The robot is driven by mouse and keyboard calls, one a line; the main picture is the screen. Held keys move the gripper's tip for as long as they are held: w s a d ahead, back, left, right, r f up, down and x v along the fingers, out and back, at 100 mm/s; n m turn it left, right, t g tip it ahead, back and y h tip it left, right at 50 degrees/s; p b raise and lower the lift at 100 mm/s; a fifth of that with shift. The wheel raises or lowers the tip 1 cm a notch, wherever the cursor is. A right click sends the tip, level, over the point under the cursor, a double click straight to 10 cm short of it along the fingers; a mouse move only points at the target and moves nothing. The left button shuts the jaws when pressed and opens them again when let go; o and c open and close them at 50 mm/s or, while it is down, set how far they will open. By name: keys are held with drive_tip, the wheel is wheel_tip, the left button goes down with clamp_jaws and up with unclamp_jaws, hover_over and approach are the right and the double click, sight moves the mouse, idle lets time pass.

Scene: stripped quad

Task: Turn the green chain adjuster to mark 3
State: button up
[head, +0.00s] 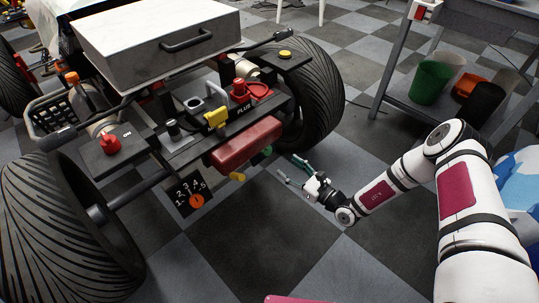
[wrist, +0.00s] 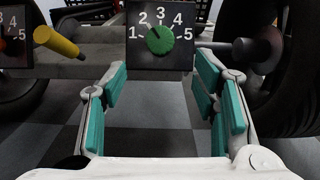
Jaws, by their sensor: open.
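The green chain adjuster (wrist: 160,40) is a round knob on a black plate (wrist: 135,60) with white marks 1 to 5, at top centre of the wrist view. A dark line on the knob points up and left, seemingly near mark 2. In the head view only a bit of green (head: 262,153) shows behind the red box. My gripper (head: 291,168) is open and empty, to the right of the knob in the head view. In the wrist view my gripper's teal-padded fingers (wrist: 162,85) are spread wide below the knob, apart from it.
A yellow handle (wrist: 58,42) sticks out left of the plate. An orange knob (head: 197,201) has its own numbered plate. A big tyre (wrist: 290,75) stands close on the right in the wrist view. The checkered floor (head: 270,225) before the quad is clear.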

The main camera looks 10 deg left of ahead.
sight(269, 152)
drive_tip(key=b+x, duration=0.3)
drive_tip(key=x, duration=0.6)
drive_tip(key=shift+f, duration=0.1)
drive_tip(key=shift+w+a+b, duration=0.3)
drive_tip(key=shift+w+a, duration=0.1)
drive_tip(key=shift+a, duration=0.1)
drive_tip(key=c, duration=1.2)
